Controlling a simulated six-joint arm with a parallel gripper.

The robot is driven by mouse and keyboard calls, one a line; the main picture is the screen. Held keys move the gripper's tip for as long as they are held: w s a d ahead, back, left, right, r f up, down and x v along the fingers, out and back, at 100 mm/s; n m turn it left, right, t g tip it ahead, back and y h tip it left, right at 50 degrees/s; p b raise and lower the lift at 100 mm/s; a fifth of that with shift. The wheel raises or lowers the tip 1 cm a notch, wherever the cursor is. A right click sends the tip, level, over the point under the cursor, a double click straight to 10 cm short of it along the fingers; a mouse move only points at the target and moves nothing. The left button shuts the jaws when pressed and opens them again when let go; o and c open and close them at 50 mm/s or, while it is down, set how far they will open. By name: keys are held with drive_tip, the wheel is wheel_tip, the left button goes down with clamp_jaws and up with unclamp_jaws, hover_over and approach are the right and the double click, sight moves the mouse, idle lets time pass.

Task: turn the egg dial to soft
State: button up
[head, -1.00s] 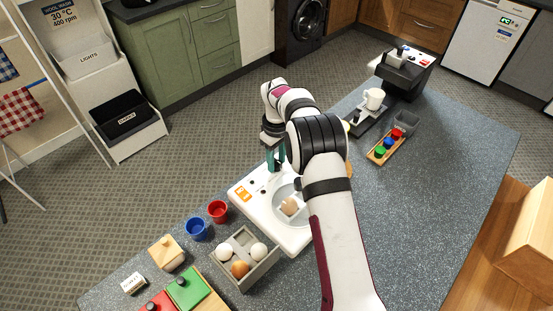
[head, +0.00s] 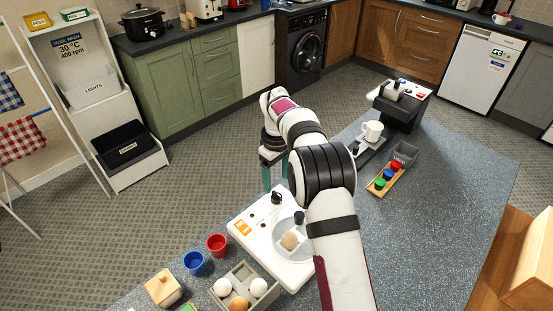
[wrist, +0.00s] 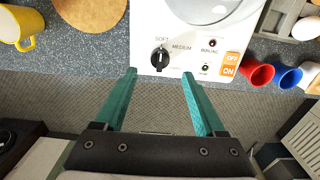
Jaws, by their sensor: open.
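The white egg cooker (head: 265,243) stands on the counter with an egg (head: 290,240) under its clear lid. Its black dial (wrist: 159,58) is on the front panel and also shows in the head view (head: 277,197). In the wrist view the SOFT label is just above the dial and MEDIUM is to its upper right. The dial's narrow grip looks roughly upright, towards SOFT, but its exact pointer is too small to be sure. My gripper (wrist: 160,73) is open and empty, its teal fingertips apart on either side of the dial's near side. It also shows in the head view (head: 275,183).
An orange OFF/ON switch (wrist: 230,64) is right of the dial. Red (head: 216,245) and blue (head: 194,263) cups and an egg tray (head: 246,287) stand beside the cooker. A yellow mug (wrist: 22,26) and a round wooden board (wrist: 92,10) are left in the wrist view.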

sight(277, 194)
wheel_tip(277, 194, up, 10)
drive_tip(key=shift+f, duration=0.25)
drive_tip(key=s+d+r+m, duration=0.2)
drive_tip(key=s+r+m, duration=0.15)
drive_tip(key=s, duration=0.35)
drive_tip(key=s+d+r+m, duration=0.3)
drive_tip(key=s+r, duration=0.1)
drive_tip(key=s, duration=0.4)
drive_tip(key=s+f+m+y, duration=0.1)
drive_tip(key=s+f+m, duration=0.2)
drive_tip(key=s, duration=0.9)
drive_tip(key=s+d+f+m, duration=0.1)
drive_tip(key=s+f+m, duration=0.2)
drive_tip(key=s, duration=0.9)
drive_tip(key=shift+s+d+f+m+y, duration=0.25)
drive_tip(key=shift+m+y, duration=0.15)
drive_tip(key=shift+m, duration=0.75)
